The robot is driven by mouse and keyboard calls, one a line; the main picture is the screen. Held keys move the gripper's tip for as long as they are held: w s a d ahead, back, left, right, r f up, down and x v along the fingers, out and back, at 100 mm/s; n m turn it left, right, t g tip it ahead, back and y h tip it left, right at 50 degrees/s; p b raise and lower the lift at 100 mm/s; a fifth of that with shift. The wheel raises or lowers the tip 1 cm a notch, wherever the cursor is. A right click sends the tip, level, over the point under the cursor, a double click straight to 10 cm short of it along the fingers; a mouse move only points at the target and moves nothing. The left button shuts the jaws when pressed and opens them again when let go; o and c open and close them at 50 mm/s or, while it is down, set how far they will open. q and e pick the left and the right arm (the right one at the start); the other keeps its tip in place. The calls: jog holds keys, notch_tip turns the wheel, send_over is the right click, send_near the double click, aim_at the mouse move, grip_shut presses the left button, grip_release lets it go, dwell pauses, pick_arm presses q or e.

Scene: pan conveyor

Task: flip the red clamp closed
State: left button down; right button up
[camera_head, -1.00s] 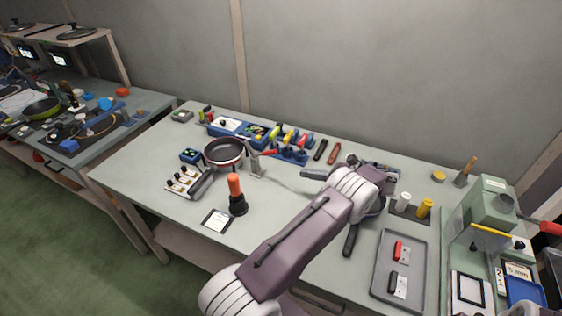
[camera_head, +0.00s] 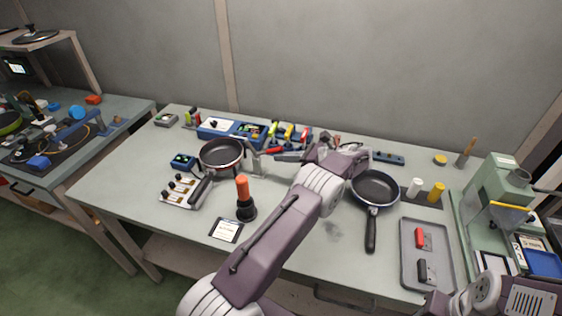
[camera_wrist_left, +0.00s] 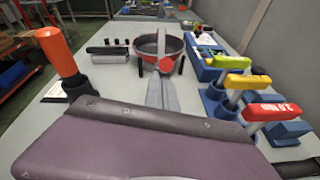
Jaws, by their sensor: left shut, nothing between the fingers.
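The red clamp's handle (camera_head: 273,150) sticks out to the right of its grey body (camera_head: 255,164), beside the dark pan with a red rim (camera_head: 222,153). In the left wrist view the handle's round red end (camera_wrist_left: 166,64) faces me in front of the pan (camera_wrist_left: 150,45). My left gripper (camera_head: 279,157) is shut and empty. It points left, with its tips close to the handle; I cannot tell whether they touch. Its grey fingers also show in the left wrist view (camera_wrist_left: 161,82). Part of my right arm shows at the lower right; its fingertips are unclear.
An orange-handled tool (camera_head: 244,198) stands upright in front of the clamp. A blue rack (camera_head: 297,140) of coloured handles is behind my gripper. A second pan (camera_head: 375,190) and a grey tray (camera_head: 408,262) lie to the right. The front middle of the table is bare.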

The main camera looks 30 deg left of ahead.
aim_at(277, 149)
pick_arm(q)
jog(key=shift+d, duration=0.1)
jog(key=r+h+p, duration=0.1)
jog(key=r+p, duration=0.1)
jog(key=p, duration=0.2)
jog(key=a+r+h+p, duration=0.1)
jog(key=h+p, duration=0.1)
jog(key=p, duration=0.2)
jog(key=a+r+t+h+p, duration=0.1)
jog(key=r+h+p, duration=0.1)
jog(key=p, duration=0.2)
jog(key=shift+s+r, duration=0.25)
jog(key=shift+r, duration=0.05)
jog(key=a+h+p, duration=0.1)
jog(key=p, duration=0.2)
jog(key=a+r+h+p, duration=0.1)
jog(key=h+p, duration=0.1)
jog(key=p, duration=0.1)
jog(key=a+r+t+h+p, duration=0.1)
jog(key=p, duration=0.2)
jog(key=shift+s+a+h, duration=0.2)
jog(key=shift+s+h, duration=0.2)
jog(key=a+h+p, duration=0.1)
jog(key=p, duration=0.1)
jog(key=shift+s+a+p, duration=0.15)
jog(key=shift+a+p, duration=0.15)
jog(key=shift+a+r, duration=0.1)
